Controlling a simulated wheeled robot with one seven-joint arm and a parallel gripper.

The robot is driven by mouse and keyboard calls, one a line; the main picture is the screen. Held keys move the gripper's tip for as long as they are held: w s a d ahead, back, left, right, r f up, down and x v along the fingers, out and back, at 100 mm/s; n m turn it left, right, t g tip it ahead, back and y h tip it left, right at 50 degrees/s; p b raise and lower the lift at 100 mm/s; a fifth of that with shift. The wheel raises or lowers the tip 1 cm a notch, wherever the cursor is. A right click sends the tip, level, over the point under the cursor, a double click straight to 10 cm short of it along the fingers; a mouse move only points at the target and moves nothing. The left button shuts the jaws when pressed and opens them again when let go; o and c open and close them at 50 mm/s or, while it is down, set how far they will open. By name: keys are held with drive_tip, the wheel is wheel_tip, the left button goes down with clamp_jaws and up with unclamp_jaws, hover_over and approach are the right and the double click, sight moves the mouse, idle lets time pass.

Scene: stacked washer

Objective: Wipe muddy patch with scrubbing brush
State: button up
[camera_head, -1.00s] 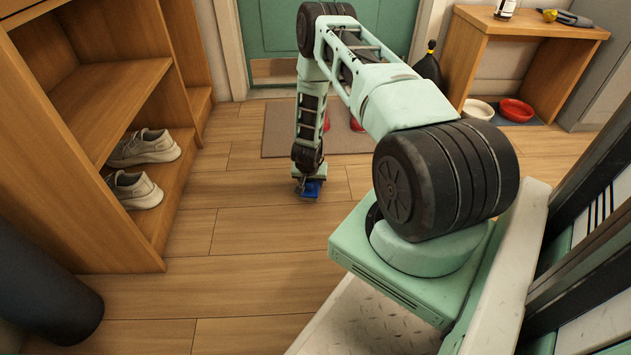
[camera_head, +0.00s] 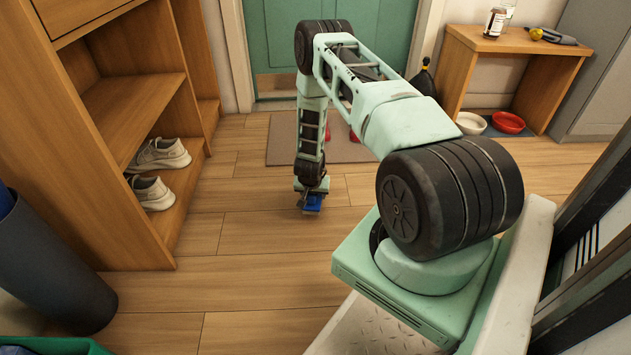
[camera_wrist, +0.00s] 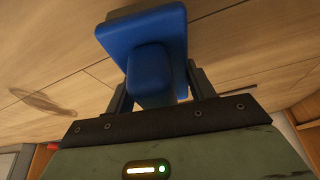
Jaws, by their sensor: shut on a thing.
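A blue scrubbing brush (camera_head: 313,204) is at the end of my arm, low over the wooden floor in the head view. In the wrist view the brush (camera_wrist: 151,60) fills the upper middle. My gripper (camera_wrist: 155,92) is shut on the brush's blue handle. Its tips are small and partly covered in the head view (camera_head: 310,192). A faint brown smear, which looks like the muddy patch (camera_wrist: 42,101), lies on the floor left of the brush in the wrist view, apart from it. I cannot make the patch out in the head view. The brush's underside is hidden.
A wooden shelf (camera_head: 135,95) with grey shoes (camera_head: 158,155) stands left. A dark bin (camera_head: 50,265) and a green container (camera_head: 60,345) are front left. A doormat (camera_head: 285,140) lies before the green door. Bowls (camera_head: 508,122) sit by a bench at right. The middle floor is clear.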

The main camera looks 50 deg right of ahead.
drive_tip(key=shift+r+p, duration=1.8)
drive_tip(key=shift+r, duration=0.75)
